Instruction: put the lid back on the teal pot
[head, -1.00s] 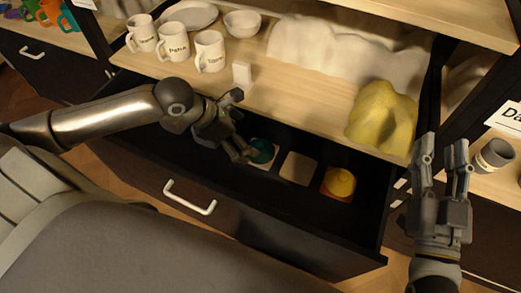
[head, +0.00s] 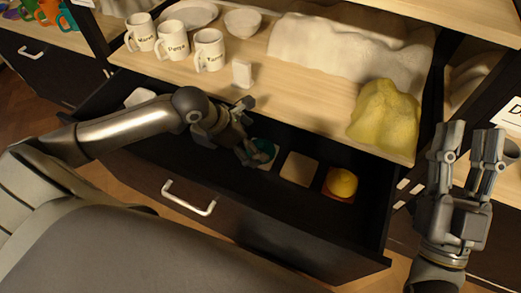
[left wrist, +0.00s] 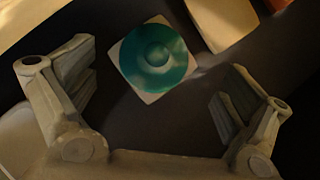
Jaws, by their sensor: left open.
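A round teal piece with a raised round middle, like a lid with a knob (head: 267,147), lies on a pale square tile (left wrist: 150,97) in the open drawer. It also shows whole in the left wrist view (left wrist: 160,62). I cannot tell whether a pot is under it. My left gripper (head: 248,134) is open and empty above it, partly covering it in the head view. In the left wrist view its fingers (left wrist: 157,92) stand apart, with the teal piece beyond them. My right gripper (head: 471,143) is open and empty at the right, away from the drawer.
In the drawer (head: 245,205), a bare pale tile (head: 299,168) and a round yellow piece (head: 341,182) lie to the right. A white piece (head: 140,97) is at the left. The shelf above holds mugs (head: 209,50), a white block (head: 242,73) and a yellow lumpy form (head: 383,117).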

